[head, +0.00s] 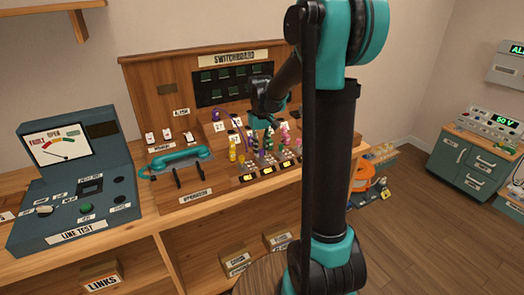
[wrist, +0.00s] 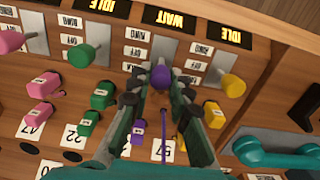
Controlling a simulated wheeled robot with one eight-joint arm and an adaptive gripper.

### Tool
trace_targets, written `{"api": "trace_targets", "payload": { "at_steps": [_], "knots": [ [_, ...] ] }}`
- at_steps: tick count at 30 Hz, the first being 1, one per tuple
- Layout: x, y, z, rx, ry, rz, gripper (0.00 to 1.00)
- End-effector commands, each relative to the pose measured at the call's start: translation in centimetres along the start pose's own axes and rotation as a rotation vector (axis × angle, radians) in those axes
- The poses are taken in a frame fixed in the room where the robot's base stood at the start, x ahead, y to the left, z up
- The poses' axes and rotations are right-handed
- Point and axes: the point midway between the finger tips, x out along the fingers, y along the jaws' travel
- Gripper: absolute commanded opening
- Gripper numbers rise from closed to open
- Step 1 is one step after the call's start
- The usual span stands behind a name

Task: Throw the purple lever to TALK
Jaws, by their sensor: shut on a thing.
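The purple lever's round knob (wrist: 160,77) sits between my gripper's fingertips (wrist: 160,84) in the wrist view. My gripper is shut on it. Its slot plate (wrist: 163,48) lies below a lit WAIT display (wrist: 169,18) in that picture. Small white labels line the slot; some read RING and OFF, and I cannot read a TALK label clearly. In the head view my gripper (head: 263,127) reaches down to the switchboard (head: 140,88), and I cannot make out the purple knob there.
A green lever (wrist: 82,55) and a yellow lever (wrist: 233,86) flank the purple one, close to my fingers. Coloured plugs stand beside them, and a purple cord (wrist: 164,125) runs between my fingers. A teal handset (head: 180,158) lies left of the levers.

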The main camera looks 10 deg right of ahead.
Motion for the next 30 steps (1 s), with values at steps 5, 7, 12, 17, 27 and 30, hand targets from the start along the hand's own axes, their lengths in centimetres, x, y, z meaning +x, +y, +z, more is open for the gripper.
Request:
{"api": "trace_targets", "payload": {
  "at_steps": [5, 7, 12, 17, 27, 30],
  "knots": [
    [0.0, 0.0, -0.1, 0.000, 0.001, 0.000, 0.09],
    [0.1, 0.0, -0.2, 0.000, 0.001, 0.000, 0.10],
    [0.2, 0.0, -0.7, 0.000, 0.001, 0.000, 0.10],
    [0.4, 0.0, -1.1, 0.000, 0.001, 0.000, 0.10],
    [0.4, 0.0, -1.1, 0.000, 0.001, 0.000, 0.09],
    [0.4, 0.0, -1.2, 0.000, 0.001, 0.000, 0.09]
  ]
}}
